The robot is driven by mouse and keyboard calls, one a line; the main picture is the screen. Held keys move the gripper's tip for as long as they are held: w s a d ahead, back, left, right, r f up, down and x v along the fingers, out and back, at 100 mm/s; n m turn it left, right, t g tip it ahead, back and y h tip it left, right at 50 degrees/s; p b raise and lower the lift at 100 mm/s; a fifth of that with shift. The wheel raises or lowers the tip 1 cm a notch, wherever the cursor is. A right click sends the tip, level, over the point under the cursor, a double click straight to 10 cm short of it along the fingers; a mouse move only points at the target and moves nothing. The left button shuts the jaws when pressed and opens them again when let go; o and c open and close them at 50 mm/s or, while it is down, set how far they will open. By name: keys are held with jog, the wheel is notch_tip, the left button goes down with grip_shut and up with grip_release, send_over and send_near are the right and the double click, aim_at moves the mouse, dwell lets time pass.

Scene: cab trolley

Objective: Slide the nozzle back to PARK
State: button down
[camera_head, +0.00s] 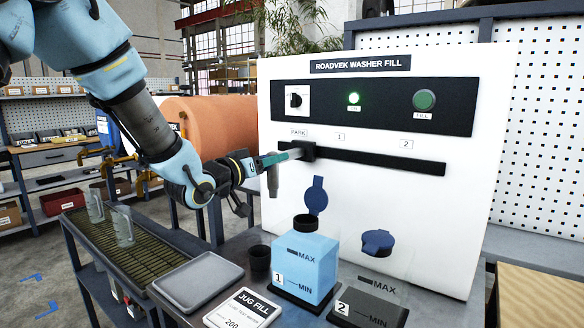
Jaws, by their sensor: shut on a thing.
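The nozzle (272,183) is a grey spout hanging down in front of the white washer-fill panel (470,120). It joins a dark carriage (308,151) at the left end of the black horizontal rail (385,161). The carriage sits just below the PARK label (299,133), left of labels 1 (341,137) and 2 (406,143). My gripper (262,162) reaches in from the left and is shut on the nozzle at its teal part. The exact finger contact is too small to make out.
Blue tank 1 (305,262) stands below with its cap (316,195) flipped open. Clear tank 2 (372,298) has its blue cap (378,243) shut. A green lamp (353,98) glows. A grey tray (198,278), a dark cup (260,258) and a JUG FILL card (243,309) lie in front.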

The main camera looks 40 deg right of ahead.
jog(key=shift+w+a, duration=0.25)
jog(key=shift+w, duration=0.7)
jog(key=shift+w+a, duration=0.25)
jog(key=shift+w, duration=0.7)
jog(key=shift+c, duration=2)
grip_release()
jog(key=b+v, duration=0.3)
jog(key=v, duration=0.8)
